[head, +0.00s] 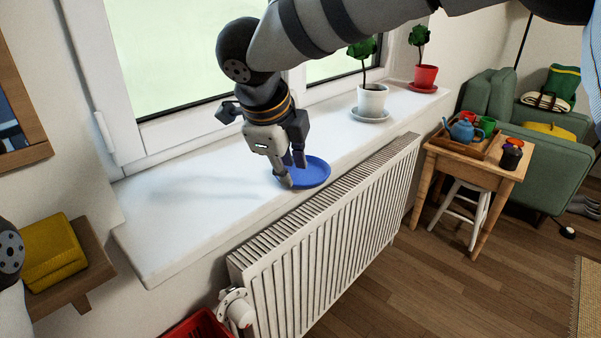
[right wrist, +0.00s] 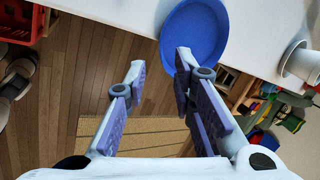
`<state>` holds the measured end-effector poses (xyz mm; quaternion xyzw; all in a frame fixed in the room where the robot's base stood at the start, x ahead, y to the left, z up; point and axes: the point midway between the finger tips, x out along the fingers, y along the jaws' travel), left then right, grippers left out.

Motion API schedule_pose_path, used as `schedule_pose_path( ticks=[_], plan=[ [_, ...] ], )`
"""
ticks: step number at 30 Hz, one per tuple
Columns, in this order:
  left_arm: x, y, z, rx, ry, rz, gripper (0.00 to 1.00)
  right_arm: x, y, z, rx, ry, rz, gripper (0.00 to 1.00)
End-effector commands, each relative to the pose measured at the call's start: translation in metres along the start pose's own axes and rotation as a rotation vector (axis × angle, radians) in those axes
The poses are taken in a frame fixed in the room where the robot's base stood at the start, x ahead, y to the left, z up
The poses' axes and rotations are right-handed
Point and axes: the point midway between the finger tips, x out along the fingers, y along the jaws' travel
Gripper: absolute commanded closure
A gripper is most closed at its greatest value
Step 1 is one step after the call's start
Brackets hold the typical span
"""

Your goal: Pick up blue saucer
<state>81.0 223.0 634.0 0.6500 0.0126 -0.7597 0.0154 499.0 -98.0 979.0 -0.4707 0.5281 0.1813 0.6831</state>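The blue saucer (head: 314,174) lies on the white windowsill (head: 185,200) near its front edge. It also shows at the top of the right wrist view (right wrist: 200,28). My right gripper (head: 293,173) points down at the saucer's left side, its fingertips close to the rim. In the right wrist view its fingers (right wrist: 160,60) are apart. One finger overlaps the saucer and the other appears outside the rim; whether either touches it I cannot tell. My left gripper is not in view.
A white radiator (head: 325,225) stands below the sill. A potted plant (head: 371,100) is on the sill to the right, with a red pot (head: 426,76) farther along. The window is behind. The sill left of the saucer is clear.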

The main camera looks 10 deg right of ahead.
Motion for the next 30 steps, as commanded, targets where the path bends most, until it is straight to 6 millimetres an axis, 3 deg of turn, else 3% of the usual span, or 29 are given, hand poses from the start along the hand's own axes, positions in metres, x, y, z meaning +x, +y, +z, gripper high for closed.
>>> schedule_pose_path(
  ticks=[6,9,16,19,30],
  plan=[
    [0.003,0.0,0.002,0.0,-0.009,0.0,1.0,0.04,-0.001,0.001,-0.001,0.002,0.0,0.77],
    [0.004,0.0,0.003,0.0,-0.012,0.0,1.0,0.051,-0.002,0.001,0.0,0.001,-0.001,0.77],
    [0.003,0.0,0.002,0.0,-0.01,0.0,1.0,0.052,-0.002,0.001,0.001,-0.002,-0.004,0.79],
    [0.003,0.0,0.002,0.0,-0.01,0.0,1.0,0.051,-0.002,0.001,0.001,-0.002,-0.004,1.0],
    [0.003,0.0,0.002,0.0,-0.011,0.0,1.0,0.051,-0.002,0.001,0.001,-0.001,-0.004,1.0]
  ],
)
